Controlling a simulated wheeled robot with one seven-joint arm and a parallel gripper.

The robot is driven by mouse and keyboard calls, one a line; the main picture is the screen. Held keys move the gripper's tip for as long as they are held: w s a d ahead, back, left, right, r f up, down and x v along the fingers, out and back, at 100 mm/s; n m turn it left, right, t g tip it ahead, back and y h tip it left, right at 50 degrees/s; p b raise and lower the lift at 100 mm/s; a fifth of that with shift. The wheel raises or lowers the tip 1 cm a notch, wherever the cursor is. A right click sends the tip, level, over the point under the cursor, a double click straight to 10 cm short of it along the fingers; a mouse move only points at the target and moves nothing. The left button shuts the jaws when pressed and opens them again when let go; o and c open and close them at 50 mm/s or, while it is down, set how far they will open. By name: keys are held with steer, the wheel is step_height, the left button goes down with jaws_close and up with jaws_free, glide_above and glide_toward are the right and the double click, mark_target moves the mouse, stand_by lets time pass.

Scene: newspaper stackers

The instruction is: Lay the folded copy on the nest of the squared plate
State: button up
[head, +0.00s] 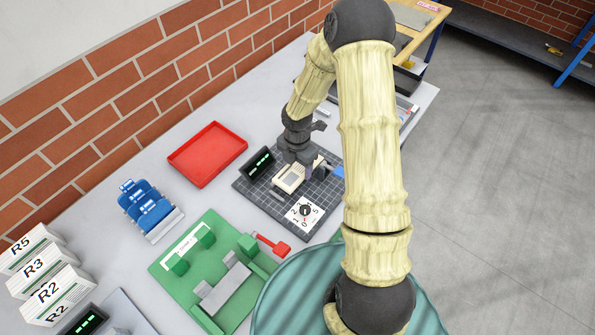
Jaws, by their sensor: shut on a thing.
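The squared plate (250,193) is a dark grey board with a light grid, lying on the pale bench in the middle of the head view. My gripper (302,169) points down over the plate and is shut on what looks like the folded copy (289,179), a small cream block at its fingers. The copy is at or just above the plate's middle; I cannot tell whether it touches. The nest is not clearly distinguishable, being small and partly behind the gripper and copy.
A black display (258,162) and a white dial (305,214) stand on the plate close to my gripper. A red tray (207,153), blue stacked pieces (150,208) and a green fixture with a red handle (215,268) surround it. White R-labelled stacks (40,270) are at left.

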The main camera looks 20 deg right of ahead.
mark_target(297, 169)
steer(key=shift+w, duration=0.1)
steer(key=shift+a+f, duration=0.1)
steer(key=shift+f, duration=0.25)
step_height(297, 169, down, 3)
steer(key=shift+r, duration=0.1)
steer(key=shift+s+f, duration=0.2)
steer(key=shift+f, duration=0.1)
steer(key=o, duration=1.1)
steer(key=shift+w, duration=0.1)
steer(key=shift+o, duration=0.2)
steer(key=shift+r, duration=0.15)
